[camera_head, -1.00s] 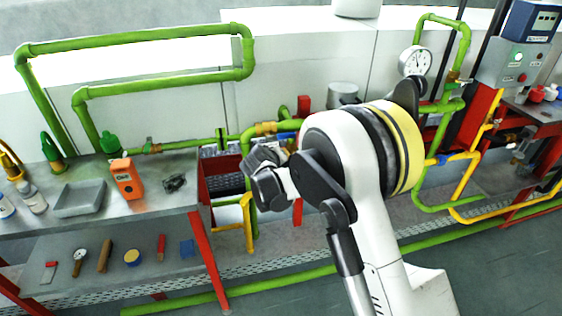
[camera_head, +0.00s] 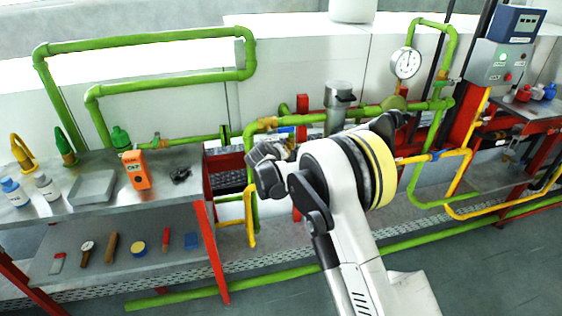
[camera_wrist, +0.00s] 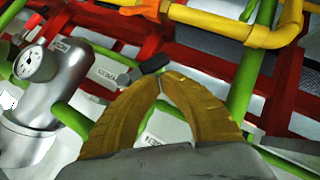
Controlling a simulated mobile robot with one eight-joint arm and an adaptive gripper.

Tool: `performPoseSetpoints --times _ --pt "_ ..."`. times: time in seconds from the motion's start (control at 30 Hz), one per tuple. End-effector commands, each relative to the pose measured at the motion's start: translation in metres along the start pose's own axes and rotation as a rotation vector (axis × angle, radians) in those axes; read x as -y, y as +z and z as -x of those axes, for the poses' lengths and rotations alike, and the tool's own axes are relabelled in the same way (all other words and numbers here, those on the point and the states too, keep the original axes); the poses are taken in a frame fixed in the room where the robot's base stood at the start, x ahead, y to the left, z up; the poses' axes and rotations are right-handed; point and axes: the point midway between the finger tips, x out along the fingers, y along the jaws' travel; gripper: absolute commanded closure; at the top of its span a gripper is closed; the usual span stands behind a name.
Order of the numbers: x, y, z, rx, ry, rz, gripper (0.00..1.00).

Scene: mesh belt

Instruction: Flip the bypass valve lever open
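My gripper (camera_head: 266,172) hangs in front of the green and yellow pipework, left of the arm's large joint. In the wrist view its two yellow fingers (camera_wrist: 158,82) arch inward and their tips meet, with nothing visible held between them. A small dark bar (camera_wrist: 154,63) shows just beyond the tips; I cannot tell whether they touch it. I cannot tell which of these is the bypass lever. A brass fitting (camera_head: 267,123) sits on the green pipe above the gripper in the head view.
A bench (camera_head: 185,210) with an orange meter (camera_head: 136,170) and a grey tray (camera_head: 92,187) stands at left. A pressure gauge (camera_head: 406,62), a steel cylinder (camera_head: 338,105) and yellow pipes (camera_head: 458,185) are behind and right of my arm. Open floor (camera_head: 480,270) lies at lower right.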

Motion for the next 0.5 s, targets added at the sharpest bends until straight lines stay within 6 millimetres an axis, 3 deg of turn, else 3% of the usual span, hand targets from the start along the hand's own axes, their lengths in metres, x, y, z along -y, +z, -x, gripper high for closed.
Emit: performPoseSetpoints --times 0.5 --pt "0.001 0.009 -0.016 0.001 0.0 0.0 1.0"
